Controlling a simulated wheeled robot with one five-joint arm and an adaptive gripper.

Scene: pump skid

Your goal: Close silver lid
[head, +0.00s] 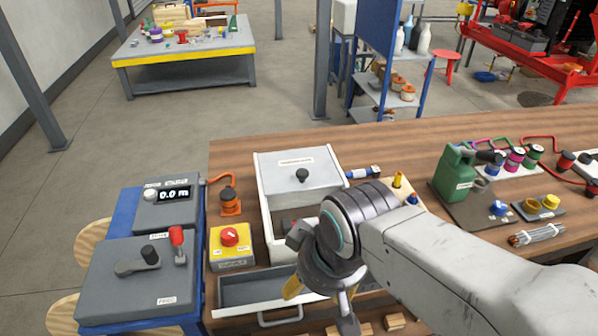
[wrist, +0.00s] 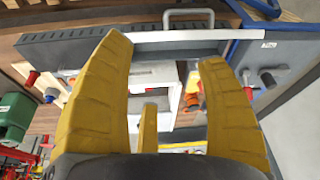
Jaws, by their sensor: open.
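The silver lid (head: 280,166), with a black knob (head: 302,175) and a small label, is at the back of a white box (head: 266,222) in the head view. It is raised, and the box's dark interior shows in front of it. My gripper (head: 318,296) is in front of the box, over the open drawer, apart from the lid. In the wrist view, the yellow fingers of my gripper (wrist: 164,85) are spread with nothing held. The white box (wrist: 178,82) shows between and beyond them. My arm and wrist hide the box's right front part.
An open grey drawer (head: 238,290) juts out at the bench front; its handle also shows in the wrist view (wrist: 188,14).

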